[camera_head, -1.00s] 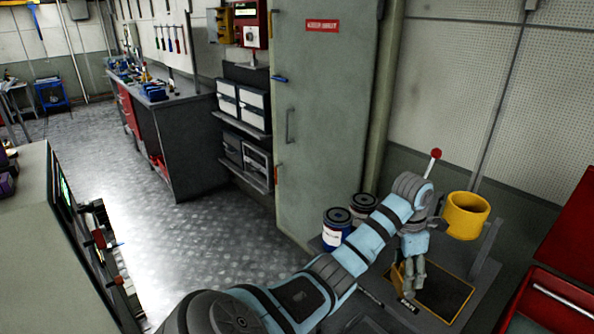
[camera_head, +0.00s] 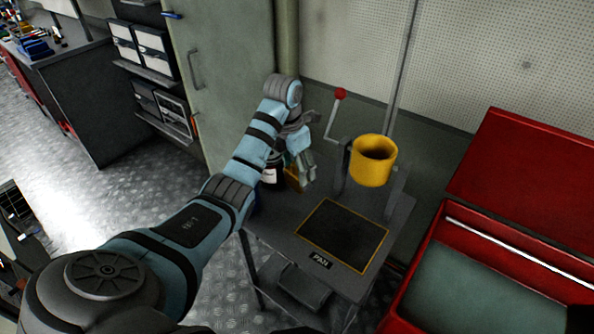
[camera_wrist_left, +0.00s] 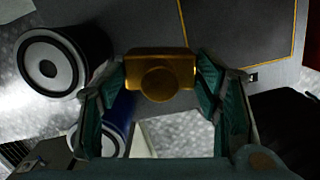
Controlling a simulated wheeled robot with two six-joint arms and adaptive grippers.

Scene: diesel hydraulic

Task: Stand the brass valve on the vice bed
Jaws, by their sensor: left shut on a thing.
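The brass valve (camera_wrist_left: 163,75) is between the fingers of my left gripper (camera_wrist_left: 160,90) in the left wrist view, its round part facing the camera. In the head view my left gripper (camera_head: 304,172) hangs at the left side of a small grey stand. A bit of the brass valve (camera_head: 292,178) shows beside its fingers, the rest hidden. The gripper is shut on the valve. I cannot make out a vice bed in either view. My right gripper is not in view.
A dark square marked PAN (camera_head: 342,236) lies bare on the stand. A yellow cup (camera_head: 373,160) and a red-knobbed lever (camera_head: 340,94) are behind it. A dark can (camera_wrist_left: 62,62) is close to my gripper. An open red chest (camera_head: 490,270) stands at right.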

